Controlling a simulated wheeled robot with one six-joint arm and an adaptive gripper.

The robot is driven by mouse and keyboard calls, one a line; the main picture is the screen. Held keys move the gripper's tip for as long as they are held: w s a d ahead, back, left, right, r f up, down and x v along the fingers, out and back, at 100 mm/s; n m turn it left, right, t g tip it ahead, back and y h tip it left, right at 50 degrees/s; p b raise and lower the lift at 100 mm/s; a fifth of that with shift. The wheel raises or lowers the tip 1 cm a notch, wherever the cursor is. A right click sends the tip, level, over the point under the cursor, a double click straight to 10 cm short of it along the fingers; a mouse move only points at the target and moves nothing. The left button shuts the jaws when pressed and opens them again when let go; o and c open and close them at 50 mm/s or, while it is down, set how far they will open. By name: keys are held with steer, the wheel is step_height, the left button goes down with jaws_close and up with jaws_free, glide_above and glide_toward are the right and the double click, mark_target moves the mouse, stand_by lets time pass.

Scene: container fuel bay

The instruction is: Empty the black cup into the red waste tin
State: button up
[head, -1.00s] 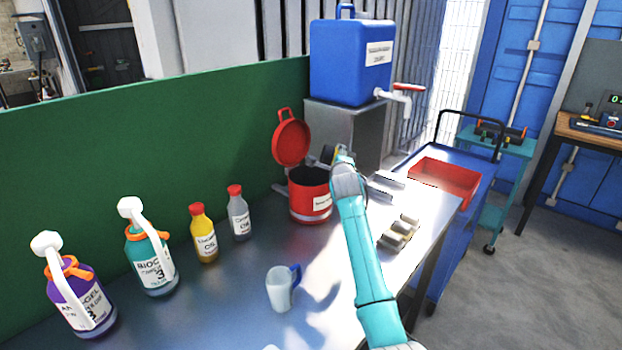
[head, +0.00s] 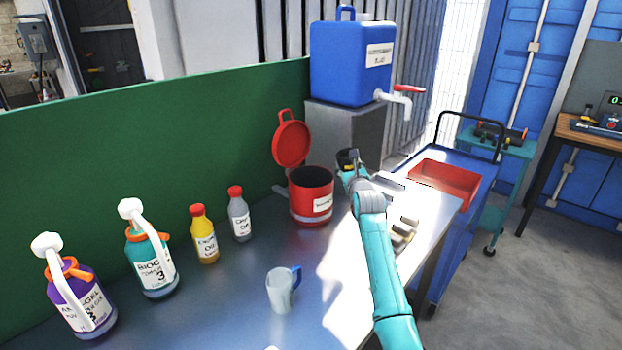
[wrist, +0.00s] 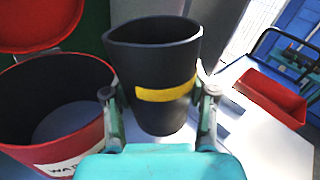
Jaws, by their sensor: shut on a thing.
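The black cup (wrist: 152,55) has a yellow band and stands upright between the fingers of my gripper (wrist: 160,105), which is shut on it. In the head view the cup (head: 347,160) is small and partly hidden by my gripper (head: 352,170). The red waste tin (head: 311,198) stands on the bench just left of the cup, its lid hinged open behind it. In the wrist view the tin (wrist: 85,147) is at the left, and the part of its dark inside that shows looks empty.
A blue jerrycan (head: 345,65) with a tap sits on a grey stand behind. Grey metal blocks (head: 405,230) lie right of my arm. A measuring jug (head: 281,290) and several bottles stand left on the bench. A red tray (head: 445,183) is on the blue trolley.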

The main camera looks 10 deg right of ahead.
step_height(320, 180, down, 7)
steer(key=d+m, duration=0.1)
steer(key=m, duration=0.1)
steer(key=shift+r, duration=0.15)
steer(key=shift+s, duration=0.15)
stand_by(0.8)
